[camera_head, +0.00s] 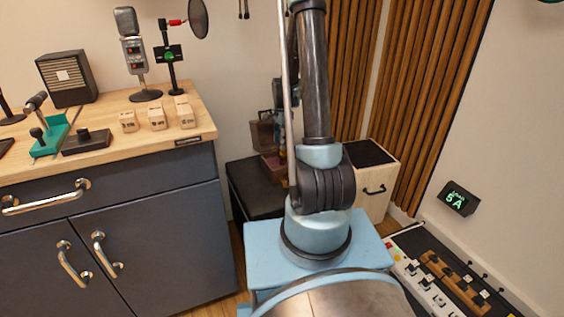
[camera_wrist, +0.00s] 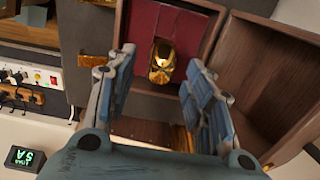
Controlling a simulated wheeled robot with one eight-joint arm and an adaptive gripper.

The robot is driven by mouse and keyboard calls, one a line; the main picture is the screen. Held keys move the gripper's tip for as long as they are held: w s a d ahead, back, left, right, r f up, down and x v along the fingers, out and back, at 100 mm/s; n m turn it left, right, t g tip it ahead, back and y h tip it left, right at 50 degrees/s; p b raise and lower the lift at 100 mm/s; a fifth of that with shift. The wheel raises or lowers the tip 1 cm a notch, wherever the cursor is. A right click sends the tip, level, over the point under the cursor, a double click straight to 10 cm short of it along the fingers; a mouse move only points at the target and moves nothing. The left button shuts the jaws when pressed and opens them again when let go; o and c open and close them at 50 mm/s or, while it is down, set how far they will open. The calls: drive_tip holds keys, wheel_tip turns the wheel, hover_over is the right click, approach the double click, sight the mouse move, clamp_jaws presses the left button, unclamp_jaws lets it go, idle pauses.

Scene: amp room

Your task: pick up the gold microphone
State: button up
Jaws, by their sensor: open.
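The gold microphone (camera_wrist: 162,62) lies in a dark-red-lined compartment of an open wooden case (camera_wrist: 224,20) in the wrist view. My gripper (camera_wrist: 160,58) is open, with one blue-padded finger on each side of the microphone in the picture. No contact shows, and I cannot tell how far the fingertips are above it. In the head view the open case (camera_head: 264,132) stands on a dark box behind my arm.
The case's raised lid (camera_wrist: 275,80) stands close to the right finger. A wooden desk (camera_head: 205,112) with a grey microphone (camera_head: 132,50) and wooden blocks (camera_head: 157,117) is at left. A control panel (camera_head: 435,275) is at lower right, below a small green display (camera_head: 459,198).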

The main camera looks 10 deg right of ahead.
sight(283, 158)
drive_tip(key=shift+w+f, duration=0.15)
drive_tip(key=shift+f, duration=2.2)
clamp_jaws()
